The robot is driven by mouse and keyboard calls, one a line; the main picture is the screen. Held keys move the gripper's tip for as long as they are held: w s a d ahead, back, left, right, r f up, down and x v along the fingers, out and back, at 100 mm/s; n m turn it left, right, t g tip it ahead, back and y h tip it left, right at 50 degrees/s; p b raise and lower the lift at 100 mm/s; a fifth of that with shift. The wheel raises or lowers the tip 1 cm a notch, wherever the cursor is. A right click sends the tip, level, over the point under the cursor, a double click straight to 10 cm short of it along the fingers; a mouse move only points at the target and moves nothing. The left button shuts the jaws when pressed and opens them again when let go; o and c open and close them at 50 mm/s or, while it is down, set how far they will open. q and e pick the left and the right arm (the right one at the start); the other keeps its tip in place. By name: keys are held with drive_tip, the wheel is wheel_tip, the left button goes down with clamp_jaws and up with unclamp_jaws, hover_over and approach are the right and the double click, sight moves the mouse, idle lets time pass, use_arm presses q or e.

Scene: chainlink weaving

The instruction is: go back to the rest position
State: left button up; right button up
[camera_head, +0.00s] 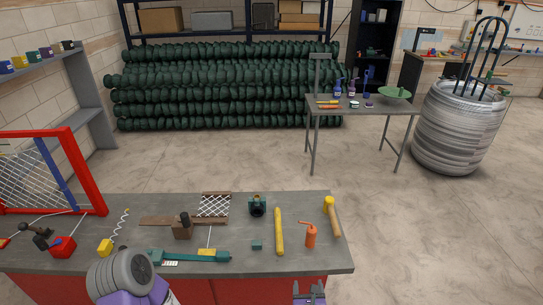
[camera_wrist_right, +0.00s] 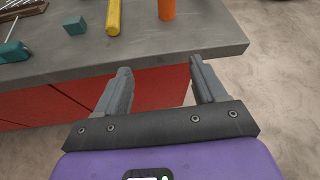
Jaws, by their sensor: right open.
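My right gripper (camera_head: 309,293) shows at the bottom edge of the head view, just in front of the workbench (camera_head: 335,262). In the right wrist view the right gripper (camera_wrist_right: 160,82) has its two grey fingers spread apart, with nothing between them. The fingers are near the bench's front edge, and the red bench front shows behind them. My left gripper's fingers do not show.
A yellow bar (camera_head: 279,232), orange bottle (camera_head: 310,235), yellow-headed mallet (camera_head: 331,214) and teal tool (camera_head: 190,256) lie or stand on the bench. A red frame (camera_head: 85,175) stands at left. Open floor (camera_head: 425,240) lies right of the bench.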

drive_tip(key=s+a+f+n+g+y, duration=0.6)
drive_tip(key=a+f+n, duration=0.25)
drive_tip(key=n, duration=0.95)
drive_tip(key=s+d+f+n+g, duration=0.1)
drive_tip(key=s+d+n+g, duration=0.2)
drive_tip(key=s+n, duration=0.4)
drive_tip(key=s+d+f+n+g, duration=0.2)
drive_tip(key=s+d+n+g, duration=0.1)
drive_tip(key=s+n, duration=0.4)
drive_tip(key=shift+d+n+g+h, duration=0.2)
drive_tip(key=shift+n+g+h, duration=0.1)
drive_tip(key=shift+n+g, duration=0.2)
